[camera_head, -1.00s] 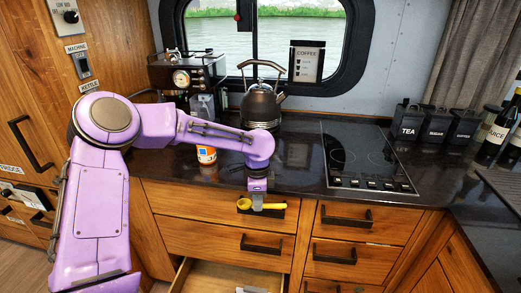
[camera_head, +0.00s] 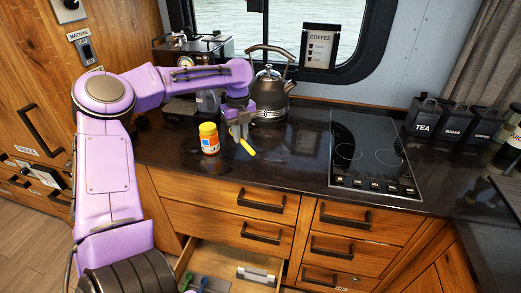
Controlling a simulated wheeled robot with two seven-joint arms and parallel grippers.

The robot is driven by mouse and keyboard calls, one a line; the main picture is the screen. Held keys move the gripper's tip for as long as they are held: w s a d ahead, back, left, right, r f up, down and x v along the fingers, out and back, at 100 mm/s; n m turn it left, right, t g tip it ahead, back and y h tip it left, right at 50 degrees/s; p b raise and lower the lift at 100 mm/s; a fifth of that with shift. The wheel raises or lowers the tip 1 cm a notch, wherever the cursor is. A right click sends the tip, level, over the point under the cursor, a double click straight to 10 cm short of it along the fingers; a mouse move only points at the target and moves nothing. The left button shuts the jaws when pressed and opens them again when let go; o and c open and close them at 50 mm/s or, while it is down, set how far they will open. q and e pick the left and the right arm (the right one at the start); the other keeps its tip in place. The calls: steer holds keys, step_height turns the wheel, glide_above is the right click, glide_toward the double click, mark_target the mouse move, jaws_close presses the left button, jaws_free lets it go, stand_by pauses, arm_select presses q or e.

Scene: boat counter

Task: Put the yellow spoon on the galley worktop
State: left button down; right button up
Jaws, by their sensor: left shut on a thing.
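My left gripper (camera_head: 240,132) points down over the dark galley worktop (camera_head: 285,160), to the right of a jar. It is shut on the yellow spoon (camera_head: 247,148), which shows tilted down to the right below the fingers. Part of the spoon is hidden by the gripper. I cannot tell whether the spoon's lower end touches the worktop. My right gripper is not in view.
An orange-labelled jar (camera_head: 209,139) with a yellow lid stands close left of the gripper. A kettle (camera_head: 270,95) stands behind it, and a hob (camera_head: 370,155) lies to the right. An open drawer (camera_head: 228,262) below holds utensils. Worktop between jar and hob is clear.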

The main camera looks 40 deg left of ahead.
arm_select(q)
steer(key=p, duration=0.2)
glide_above(260, 155)
steer(key=f, duration=0.7)
steer(key=shift+s, duration=0.3)
step_height(260, 155, down, 3)
steer(key=shift+w+d+f+p, duration=0.1)
steer(key=shift+w+f+p, duration=0.05)
steer(key=shift+p, duration=0.3)
steer(key=shift+f, duration=0.3)
steer(key=c, duration=1.1)
jaws_free()
steer(key=shift+r, duration=0.35)
step_height(260, 155, up, 12)
steer(key=b, duration=0.2)
steer(key=shift+f, duration=0.15)
